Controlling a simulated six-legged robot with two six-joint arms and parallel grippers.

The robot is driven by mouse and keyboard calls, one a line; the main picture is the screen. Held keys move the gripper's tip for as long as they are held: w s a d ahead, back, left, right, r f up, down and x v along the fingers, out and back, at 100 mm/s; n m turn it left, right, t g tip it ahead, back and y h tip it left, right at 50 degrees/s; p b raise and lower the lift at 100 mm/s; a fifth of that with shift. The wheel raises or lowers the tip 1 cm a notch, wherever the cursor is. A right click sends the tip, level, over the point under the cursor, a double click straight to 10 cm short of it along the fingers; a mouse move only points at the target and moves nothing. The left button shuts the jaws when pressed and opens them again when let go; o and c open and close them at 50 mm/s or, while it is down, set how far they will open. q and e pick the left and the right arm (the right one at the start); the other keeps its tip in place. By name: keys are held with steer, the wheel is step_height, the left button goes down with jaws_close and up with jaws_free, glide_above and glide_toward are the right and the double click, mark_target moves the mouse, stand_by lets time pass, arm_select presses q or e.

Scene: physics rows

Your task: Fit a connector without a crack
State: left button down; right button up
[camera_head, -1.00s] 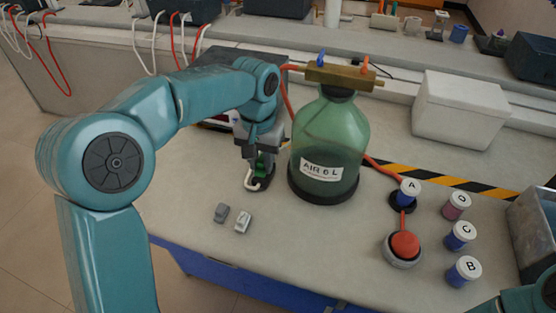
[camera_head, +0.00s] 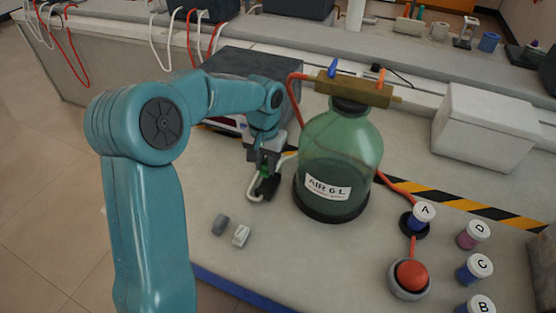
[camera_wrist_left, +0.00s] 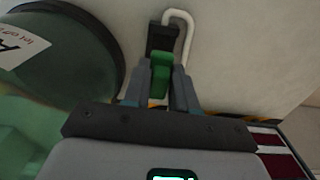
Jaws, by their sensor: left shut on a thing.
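My left gripper (camera_head: 265,172) is shut on a small green piece (camera_wrist_left: 160,76), which sits between its fingertips in the left wrist view. A black block (camera_wrist_left: 162,38) joins the green piece beyond the fingertips. A white tube (camera_wrist_left: 182,22) curves around the block; in the head view the tube (camera_head: 253,196) loops close to the table. Whether the block touches the table I cannot tell. Two small connector-like pieces, a dark grey one (camera_head: 220,224) and a light grey one (camera_head: 241,236), lie loose on the table in front of the gripper. My right gripper is out of view.
A green bottle (camera_head: 340,150) labelled AIR 6 L stands just right of the gripper. A dark box (camera_head: 250,68) is behind my arm. The front table is clear around the grey pieces.

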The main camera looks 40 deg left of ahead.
mark_target(268, 188)
arm_select(q)
steer(key=shift+w+f, duration=0.25)
steer(key=shift+s+a+f+b, duration=0.1)
steer(key=shift+s+f+b, duration=0.15)
steer(key=shift+f+b, duration=0.4)
step_height(268, 188, down, 3)
steer(key=b, duration=0.2)
steer(key=shift+f+b, duration=0.2)
steer(key=shift+b, duration=0.2)
steer(key=shift+w+f+b, duration=0.15)
steer(key=shift+f+b, duration=0.15)
steer(key=shift+f, duration=0.25)
steer(key=shift+f, duration=0.45)
steer(key=c, duration=0.8)
jaws_free()
